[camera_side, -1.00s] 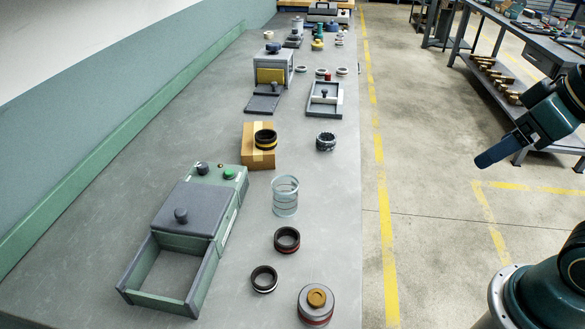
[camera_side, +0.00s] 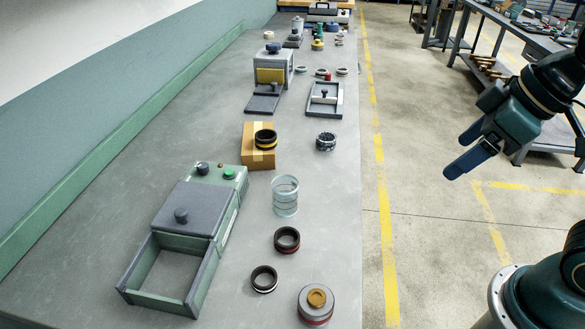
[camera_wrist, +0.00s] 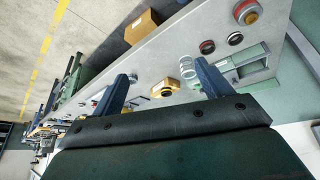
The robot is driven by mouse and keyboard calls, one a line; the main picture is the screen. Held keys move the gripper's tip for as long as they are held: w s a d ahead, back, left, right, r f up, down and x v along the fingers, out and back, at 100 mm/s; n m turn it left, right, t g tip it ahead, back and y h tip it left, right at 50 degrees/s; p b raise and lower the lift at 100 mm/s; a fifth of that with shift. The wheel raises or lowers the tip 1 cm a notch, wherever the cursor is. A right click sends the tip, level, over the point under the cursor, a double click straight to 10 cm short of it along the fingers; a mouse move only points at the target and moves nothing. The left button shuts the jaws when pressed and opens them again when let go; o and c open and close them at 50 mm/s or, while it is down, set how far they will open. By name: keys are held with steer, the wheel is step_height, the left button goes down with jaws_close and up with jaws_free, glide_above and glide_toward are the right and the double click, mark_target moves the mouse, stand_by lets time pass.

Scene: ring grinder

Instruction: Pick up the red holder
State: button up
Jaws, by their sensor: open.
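No wholly red holder shows clearly. A round grey piece with a red band and a brass-coloured knob (camera_side: 316,303) stands at the near right of the bench; it also shows at the top of the wrist view (camera_wrist: 246,12). A black ring with a red band (camera_side: 287,247) lies behind it, and a black ring with a white band (camera_side: 264,287) lies to its left. My gripper (camera_side: 458,155) is open and empty, in the air right of the bench, well away from these pieces. Its two blue fingers (camera_wrist: 162,72) stand apart in the wrist view.
A green machine with an open drawer (camera_side: 160,298) stands left of the rings. A second bench (camera_side: 540,45) is at the back right.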

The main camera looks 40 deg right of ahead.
steer(key=w+a+f+n+g+y, duration=0.1)
steer(key=w+a+f+n, duration=0.15)
steer(key=a, duration=0.25)
steer(key=w+a+f+n+g+y, duration=0.1)
steer(key=a+f+n, duration=0.1)
steer(key=a+n, duration=0.3)
steer(key=n+g+y, duration=0.1)
steer(key=n+g, duration=0.1)
steer(key=n, duration=0.2)
glide_toward(317, 297)
steer(key=shift+v, duration=0.85)
steer(key=shift+w+f, duration=0.1)
steer(key=shift+x, duration=4.15)
steer(key=shift+f, duration=0.1)
steer(key=shift+x, duration=2.5)
steer(key=shift+c, duration=0.2)
